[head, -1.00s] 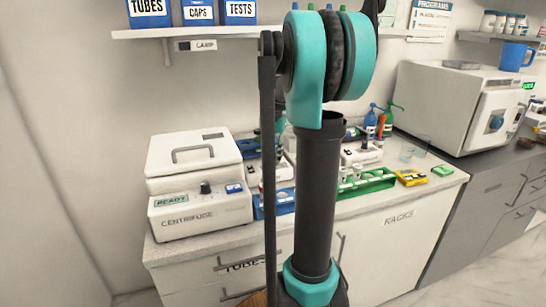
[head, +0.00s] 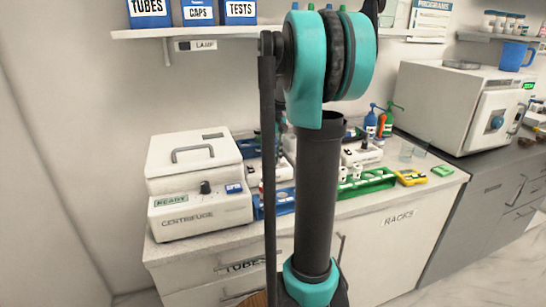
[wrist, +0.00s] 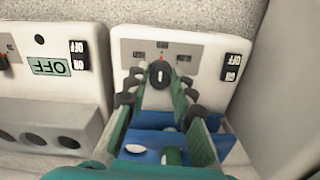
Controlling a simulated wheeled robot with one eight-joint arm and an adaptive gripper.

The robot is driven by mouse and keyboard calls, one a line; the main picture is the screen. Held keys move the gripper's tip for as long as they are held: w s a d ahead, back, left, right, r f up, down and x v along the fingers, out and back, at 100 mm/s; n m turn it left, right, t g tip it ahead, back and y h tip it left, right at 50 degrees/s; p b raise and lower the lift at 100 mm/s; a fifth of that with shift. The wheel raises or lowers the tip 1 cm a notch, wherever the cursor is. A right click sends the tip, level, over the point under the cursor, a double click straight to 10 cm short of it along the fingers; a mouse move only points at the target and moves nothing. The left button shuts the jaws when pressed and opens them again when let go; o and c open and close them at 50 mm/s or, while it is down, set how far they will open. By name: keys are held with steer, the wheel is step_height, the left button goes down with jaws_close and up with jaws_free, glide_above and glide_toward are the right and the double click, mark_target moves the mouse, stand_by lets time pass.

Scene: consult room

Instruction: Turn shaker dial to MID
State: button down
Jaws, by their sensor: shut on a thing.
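The shaker (wrist: 198,52) is a white box in the middle of the wrist view, with small grey labels along its panel. Its dark round dial (wrist: 160,75) carries a white pointer line, with an orange mark at its edge by the middle label. My gripper (wrist: 160,81) has its green fingers with dark tips on both sides of the dial and is shut on it. The label words are too small to read. In the head view my arm hides the gripper and the dial.
A blue rack (wrist: 150,139) with tubes lies under my fingers. A second white device (wrist: 45,120) with an OFF display stands left in the wrist view. In the head view, the centrifuge (head: 200,215) stands left and a green rack (head: 372,185) right.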

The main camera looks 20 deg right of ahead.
mark_target(273, 158)
steer(key=c, duration=1.3)
jaws_free()
steer(key=shift+r, duration=0.1)
step_height(273, 158, up, 12)
steer(key=shift+f, duration=0.1)
